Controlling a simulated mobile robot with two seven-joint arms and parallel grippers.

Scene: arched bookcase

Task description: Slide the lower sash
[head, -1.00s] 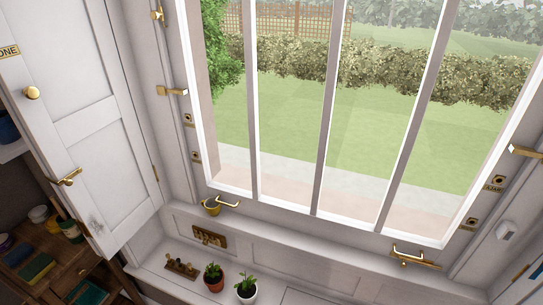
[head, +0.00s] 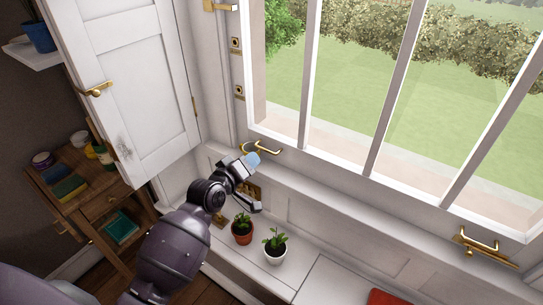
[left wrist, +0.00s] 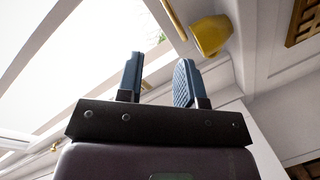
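The lower sash (head: 374,172) is a white window frame with upright bars, looking onto a garden. Two brass handles are on its bottom rail: the left handle (head: 262,148) and the right handle (head: 478,244). My left gripper (head: 257,181) is just below the left handle, apart from it, with its fingers spread and nothing between them. In the left wrist view its two blue-grey pads (left wrist: 158,75) stand apart, with a brass bar (left wrist: 173,20) and a yellow cup-like piece (left wrist: 210,36) beyond them. My right gripper is out of view.
A red-brown potted plant (head: 241,236) and a white potted plant (head: 275,254) stand on the ledge below the window, close to my left arm. A white shutter door (head: 130,80) stands at the left, with a wooden shelf unit (head: 100,205) below it. A red item (head: 385,298) lies at the bottom right.

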